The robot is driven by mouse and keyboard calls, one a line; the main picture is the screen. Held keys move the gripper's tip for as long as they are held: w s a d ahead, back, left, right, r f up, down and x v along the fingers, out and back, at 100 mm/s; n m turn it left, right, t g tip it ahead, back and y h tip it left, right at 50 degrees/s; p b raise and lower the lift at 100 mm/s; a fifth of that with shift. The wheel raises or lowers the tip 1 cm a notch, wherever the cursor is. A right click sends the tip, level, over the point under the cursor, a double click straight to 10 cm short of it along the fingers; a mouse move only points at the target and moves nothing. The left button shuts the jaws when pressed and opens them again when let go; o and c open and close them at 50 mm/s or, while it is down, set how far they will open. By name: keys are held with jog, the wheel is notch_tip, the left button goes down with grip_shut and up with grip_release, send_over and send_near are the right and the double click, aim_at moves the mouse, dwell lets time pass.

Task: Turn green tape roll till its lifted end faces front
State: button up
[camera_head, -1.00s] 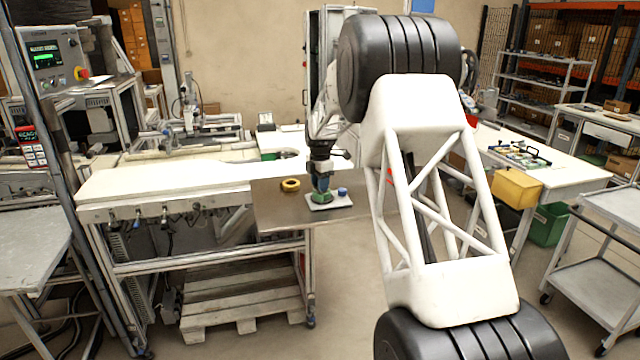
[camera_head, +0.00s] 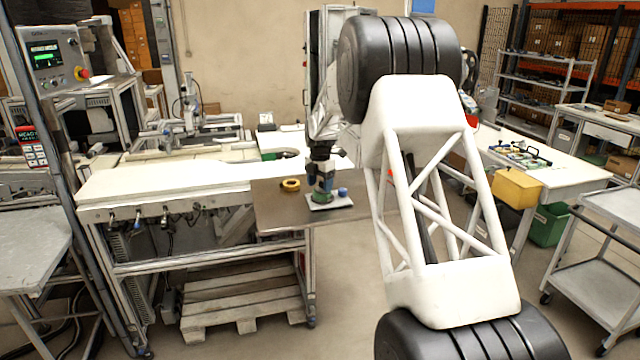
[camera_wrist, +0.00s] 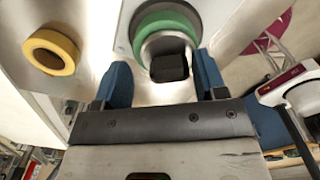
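The green tape roll (camera_head: 321,198) sits on a small white plate (camera_head: 342,203) on the brown table top. In the wrist view the roll (camera_wrist: 166,22) is a green ring around a grey core, with a black block below it in the picture. I cannot make out its lifted end. My gripper (camera_head: 320,186) is directly above the roll, pointing down. In the wrist view its two blue fingers (camera_wrist: 162,64) are wide apart, with nothing seen clamped between them. Whether they touch the roll is unclear.
A yellow tape roll (camera_head: 290,185) lies on the table left of the plate; it also shows in the wrist view (camera_wrist: 51,51). The brown table (camera_head: 275,213) is clear in front.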

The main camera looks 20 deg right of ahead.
aim_at(320, 181)
jog(key=shift+r, duration=0.1)
jog(key=shift+r, duration=3.85)
